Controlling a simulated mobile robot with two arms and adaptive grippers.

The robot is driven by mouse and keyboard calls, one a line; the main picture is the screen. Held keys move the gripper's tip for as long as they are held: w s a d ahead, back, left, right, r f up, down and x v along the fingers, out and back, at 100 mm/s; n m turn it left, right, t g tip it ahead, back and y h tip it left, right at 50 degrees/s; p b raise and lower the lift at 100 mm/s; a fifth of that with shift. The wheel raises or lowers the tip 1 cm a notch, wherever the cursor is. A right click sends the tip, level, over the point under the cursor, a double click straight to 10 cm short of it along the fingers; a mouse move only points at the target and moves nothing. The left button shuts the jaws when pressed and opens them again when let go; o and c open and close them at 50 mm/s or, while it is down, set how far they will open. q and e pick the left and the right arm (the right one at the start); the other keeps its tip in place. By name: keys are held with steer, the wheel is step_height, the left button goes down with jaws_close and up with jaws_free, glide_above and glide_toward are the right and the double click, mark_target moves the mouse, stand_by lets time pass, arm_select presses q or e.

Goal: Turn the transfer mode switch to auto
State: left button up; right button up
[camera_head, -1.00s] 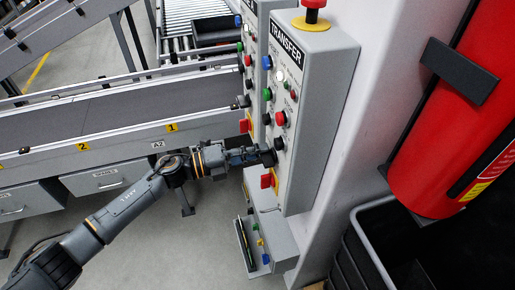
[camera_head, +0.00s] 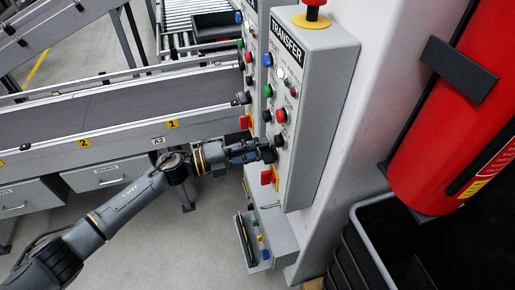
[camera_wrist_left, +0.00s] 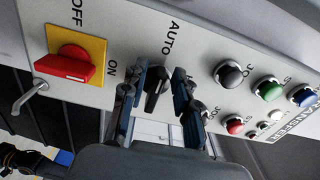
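The grey TRANSFER panel (camera_head: 322,115) stands upright in the middle of the head view. The mode switch is a black knob (camera_wrist_left: 156,88) beside the word AUTO in the left wrist view. My left gripper (camera_wrist_left: 160,92) is at the panel face, with its two fingers on either side of the knob. Small gaps show between the fingers and the knob, so it looks open. In the head view the left gripper (camera_head: 262,152) reaches the panel from the left, and its fingertips partly hide the knob. My right gripper is not in view.
A red rotary ON/OFF switch (camera_wrist_left: 70,62) on a yellow plate sits beside the mode switch. Several push buttons, including a green one (camera_wrist_left: 267,89), are on the other side. A conveyor (camera_head: 110,115) lies left, and a red cylinder (camera_head: 450,120) stands right.

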arm_select(q)
steer(key=v, duration=1.2)
stand_by(0.4)
